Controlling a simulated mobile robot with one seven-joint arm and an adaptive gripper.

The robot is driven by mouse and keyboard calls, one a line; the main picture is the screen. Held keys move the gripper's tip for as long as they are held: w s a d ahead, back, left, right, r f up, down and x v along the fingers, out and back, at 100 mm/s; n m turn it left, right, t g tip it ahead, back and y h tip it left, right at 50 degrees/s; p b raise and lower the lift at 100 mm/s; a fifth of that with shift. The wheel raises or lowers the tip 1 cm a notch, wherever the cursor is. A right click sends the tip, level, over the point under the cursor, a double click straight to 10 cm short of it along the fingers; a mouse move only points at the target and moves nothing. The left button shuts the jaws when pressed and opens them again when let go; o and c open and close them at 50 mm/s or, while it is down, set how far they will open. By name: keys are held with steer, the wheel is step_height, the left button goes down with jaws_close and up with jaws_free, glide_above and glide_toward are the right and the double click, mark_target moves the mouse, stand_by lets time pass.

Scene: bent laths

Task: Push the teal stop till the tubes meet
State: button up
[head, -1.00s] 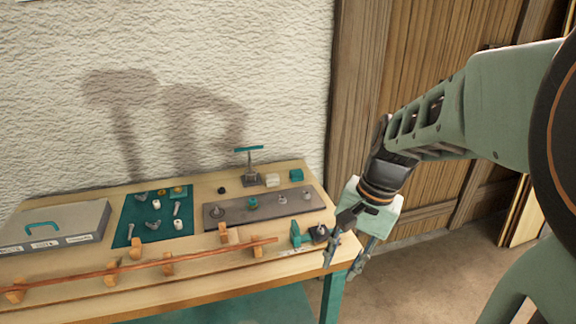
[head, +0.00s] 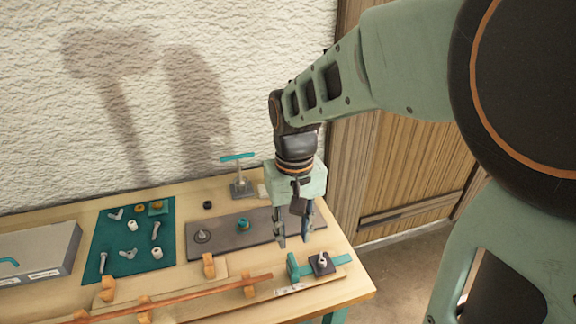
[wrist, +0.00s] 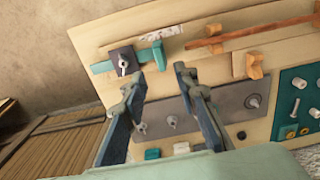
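The teal stop (head: 294,267) stands near the table's right front corner, with a teal bar running right under a dark plate with a wing nut (head: 322,261). It also shows in the wrist view (wrist: 158,55), ahead of my fingers. A long reddish-brown tube (head: 205,292) lies across wooden blocks, its right end apart from the stop; it also shows in the wrist view (wrist: 270,30). I cannot make out a joint between two tubes. My gripper (head: 294,238) is open and empty, pointing down behind the stop, over the grey plate's right part; its fingers (wrist: 160,82) are apart.
A grey plate with knobs (head: 222,246) lies behind the tube. A teal mat (head: 112,258) with small hardware lies left of it, and a grey case (head: 40,250) further left. A teal-handled tool (head: 240,185) stands at the back. Wooden blocks (head: 209,268) flank the tube.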

mark_target(293, 260)
step_height(293, 260, down, 8)
steer(key=shift+f, duration=0.1)
stand_by(0.4)
jaws_close()
